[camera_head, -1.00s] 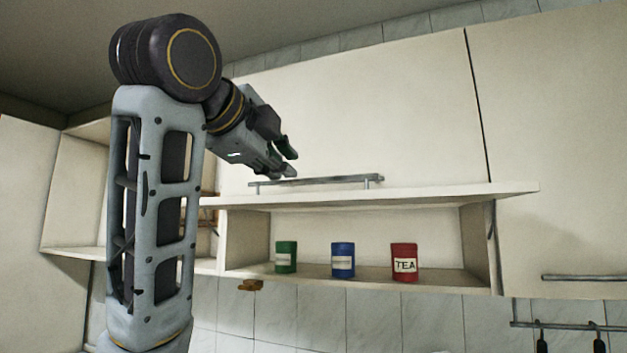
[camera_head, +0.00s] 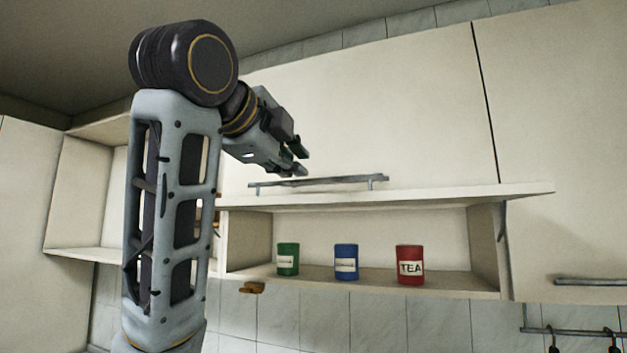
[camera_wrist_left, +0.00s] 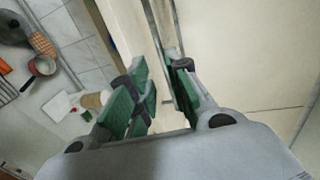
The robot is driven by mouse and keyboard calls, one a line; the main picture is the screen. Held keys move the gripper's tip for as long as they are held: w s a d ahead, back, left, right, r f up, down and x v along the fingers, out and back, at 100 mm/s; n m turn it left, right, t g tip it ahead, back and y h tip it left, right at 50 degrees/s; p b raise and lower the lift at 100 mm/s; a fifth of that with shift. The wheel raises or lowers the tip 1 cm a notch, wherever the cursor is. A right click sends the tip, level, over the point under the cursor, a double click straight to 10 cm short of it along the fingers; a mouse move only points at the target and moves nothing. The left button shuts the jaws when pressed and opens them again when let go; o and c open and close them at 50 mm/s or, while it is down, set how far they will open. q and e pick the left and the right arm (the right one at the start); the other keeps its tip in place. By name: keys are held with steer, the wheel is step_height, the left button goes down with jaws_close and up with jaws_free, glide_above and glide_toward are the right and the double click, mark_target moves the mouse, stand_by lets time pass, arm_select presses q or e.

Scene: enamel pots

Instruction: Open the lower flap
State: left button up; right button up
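The lower flap (camera_head: 450,195) is a white panel raised to about horizontal above a shelf opening, seen nearly edge-on in the head view. A grey bar handle (camera_head: 335,180) shows just above it; it also shows in the left wrist view (camera_wrist_left: 161,38). My left gripper (camera_head: 301,159) is by the left part of the handle, just above it. In the left wrist view my left gripper (camera_wrist_left: 160,92) has its green-padded fingers apart, with the bar running toward the gap. I cannot tell whether they touch it. My right gripper is in neither view.
A green can (camera_head: 288,260), a blue can (camera_head: 346,262) and a red TEA can (camera_head: 410,266) stand in the open compartment. A large closed white door (camera_head: 380,110) rises above. A rail with hanging utensils (camera_head: 570,331) is at lower right.

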mark_target(312, 180)
arm_select(q)
steer(key=p+x, duration=0.3)
steer(key=x, duration=0.6)
steer(key=shift+w+d, duration=0.15)
steer(key=shift+w, duration=0.15)
steer(key=shift+x, duration=0.85)
steer(key=shift+s, duration=0.1)
steer(key=shift+c, duration=0.2)
jaws_close()
steer(key=shift+f, duration=0.1)
